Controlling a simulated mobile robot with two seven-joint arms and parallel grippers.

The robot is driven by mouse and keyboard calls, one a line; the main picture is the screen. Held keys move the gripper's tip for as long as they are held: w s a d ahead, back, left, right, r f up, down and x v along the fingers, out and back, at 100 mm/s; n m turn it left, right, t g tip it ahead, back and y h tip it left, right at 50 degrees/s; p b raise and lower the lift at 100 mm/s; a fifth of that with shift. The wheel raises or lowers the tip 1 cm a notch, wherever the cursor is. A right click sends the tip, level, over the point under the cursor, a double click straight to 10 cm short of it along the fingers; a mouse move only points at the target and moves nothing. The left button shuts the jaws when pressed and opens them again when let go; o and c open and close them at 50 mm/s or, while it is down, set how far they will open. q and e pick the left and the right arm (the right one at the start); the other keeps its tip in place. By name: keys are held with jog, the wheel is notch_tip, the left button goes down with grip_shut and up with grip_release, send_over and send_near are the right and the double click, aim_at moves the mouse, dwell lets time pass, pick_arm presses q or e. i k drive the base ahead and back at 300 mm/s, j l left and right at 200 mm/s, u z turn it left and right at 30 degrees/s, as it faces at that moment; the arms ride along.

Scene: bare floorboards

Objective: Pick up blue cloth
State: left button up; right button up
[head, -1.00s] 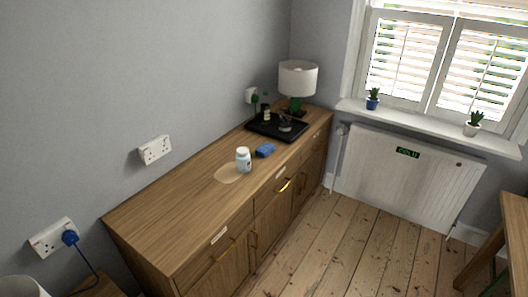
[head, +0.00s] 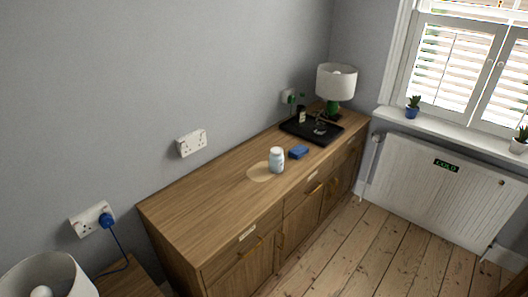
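The blue cloth (head: 299,152) is a small folded blue piece lying on top of the wooden sideboard (head: 205,190). It lies just right of a white jar (head: 276,160) and in front of the black tray. Neither of my grippers is in view.
The black tray (head: 293,127) holds small items, including a bottle. A lamp (head: 336,86) stands behind it. The sideboard's left part is bare. Floorboards (head: 366,246) are clear in front. A radiator (head: 432,192) stands under the window. Another lampshade (head: 70,272) is at the lower left.

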aim_at(299, 151)
jog(key=i+l+u, duration=0.1)
jog(key=u, duration=0.3)
jog(key=i+l+u, duration=0.1)
jog(key=l+u, duration=0.45)
jog(key=u, duration=0.2)
jog(key=l+u, duration=0.25)
jog(key=l, duration=0.3)
jog(key=l+u, duration=0.25)
jog(key=l, duration=0.3)
jog(key=l+u, duration=0.1)
jog(key=l, duration=0.65)
jog(key=k+l+u, duration=0.15)
jog(key=l, duration=0.55)
jog(key=l+u, duration=0.1)
jog(key=l, duration=0.65)
